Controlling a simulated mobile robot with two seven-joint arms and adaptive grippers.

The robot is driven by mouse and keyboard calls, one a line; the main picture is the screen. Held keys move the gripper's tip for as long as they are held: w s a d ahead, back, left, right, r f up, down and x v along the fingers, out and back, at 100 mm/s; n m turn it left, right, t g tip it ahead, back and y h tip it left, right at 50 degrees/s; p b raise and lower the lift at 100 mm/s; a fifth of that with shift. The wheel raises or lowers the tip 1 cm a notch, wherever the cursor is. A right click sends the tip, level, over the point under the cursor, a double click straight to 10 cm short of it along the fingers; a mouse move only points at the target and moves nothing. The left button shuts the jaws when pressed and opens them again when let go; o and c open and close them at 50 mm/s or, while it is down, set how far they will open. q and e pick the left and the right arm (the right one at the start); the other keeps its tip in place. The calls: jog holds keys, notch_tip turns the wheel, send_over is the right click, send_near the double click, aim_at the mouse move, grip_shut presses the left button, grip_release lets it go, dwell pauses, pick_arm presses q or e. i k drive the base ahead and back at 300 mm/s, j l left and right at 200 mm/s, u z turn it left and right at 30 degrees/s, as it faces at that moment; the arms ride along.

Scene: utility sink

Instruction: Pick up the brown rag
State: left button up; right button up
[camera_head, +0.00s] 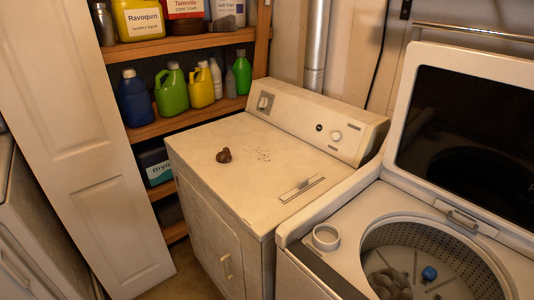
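The brown rag (224,155) is a small, dark, crumpled lump on the flat white top of the dryer (215,190). It lies on the left half of that top, with bare surface around it. Small dark specks (262,154) lie on the top to its right. Neither of my grippers shows in the head view.
An open top-loading washer (323,237) stands at the right, with grey cloth (389,281) and a blue item (429,273) in its drum. Shelves (185,122) with several bottles stand behind at the left. A white panel door (85,145) is at the left.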

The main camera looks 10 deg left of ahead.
aim_at(225, 157)
jog(key=i+j+z, duration=0.1)
jog(key=j+z, duration=0.75)
jog(key=z, duration=0.15)
jog(key=j+z, duration=0.15)
jog(key=j, duration=0.4)
jog(key=k+j+z, duration=0.2)
jog(key=j, duration=0.3)
jog(key=i, duration=0.05)
